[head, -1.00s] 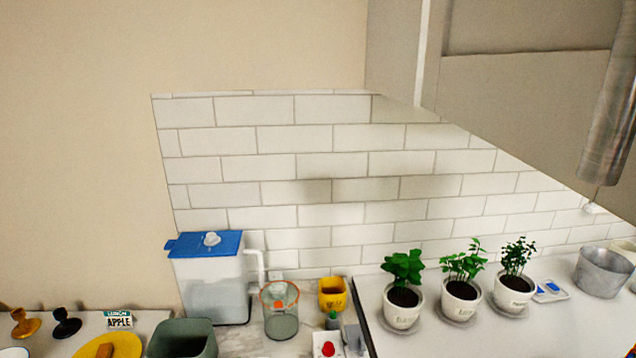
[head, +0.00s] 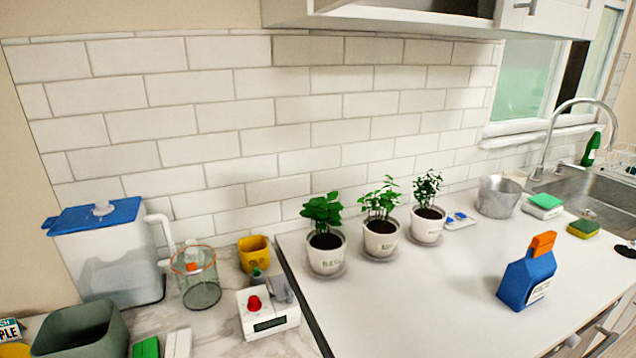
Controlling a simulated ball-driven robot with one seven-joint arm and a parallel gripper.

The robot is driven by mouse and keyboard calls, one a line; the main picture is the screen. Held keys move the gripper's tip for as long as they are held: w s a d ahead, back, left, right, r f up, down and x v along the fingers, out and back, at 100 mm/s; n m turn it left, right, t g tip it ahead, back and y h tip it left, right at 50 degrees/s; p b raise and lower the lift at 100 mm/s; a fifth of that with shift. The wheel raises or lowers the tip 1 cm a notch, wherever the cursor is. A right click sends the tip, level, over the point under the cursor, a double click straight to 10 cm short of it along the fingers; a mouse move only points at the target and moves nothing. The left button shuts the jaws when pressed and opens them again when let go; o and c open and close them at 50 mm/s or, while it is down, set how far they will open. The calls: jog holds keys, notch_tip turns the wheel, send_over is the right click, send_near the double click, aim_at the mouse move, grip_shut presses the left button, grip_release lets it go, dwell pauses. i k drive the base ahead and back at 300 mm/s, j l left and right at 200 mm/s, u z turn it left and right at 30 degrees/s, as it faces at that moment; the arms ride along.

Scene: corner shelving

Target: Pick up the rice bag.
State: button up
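I cannot make out a rice bag in the head view. A clear bin with a blue lid (head: 105,255) stands at the left against the tiled wall, with whitish contents or walls. A blue bottle with an orange cap (head: 527,280) stands on the white counter at the right. My gripper is not in view, so its state and its place relative to these things do not show.
Three potted plants (head: 380,238) stand along the back of the white counter (head: 400,310). A metal bucket (head: 497,197), a sink (head: 590,190) and a sponge (head: 583,229) are to the right. A glass jar (head: 198,285), a yellow cup (head: 254,254) and a dark green bin (head: 80,335) crowd the left.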

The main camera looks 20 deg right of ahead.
aim_at(526, 280)
jog(key=l+z, duration=0.15)
jog(key=l, duration=0.3)
jog(key=i+l+z, duration=0.15)
jog(key=l, duration=0.25)
jog(key=l+z, duration=0.15)
jog(key=l, duration=0.25)
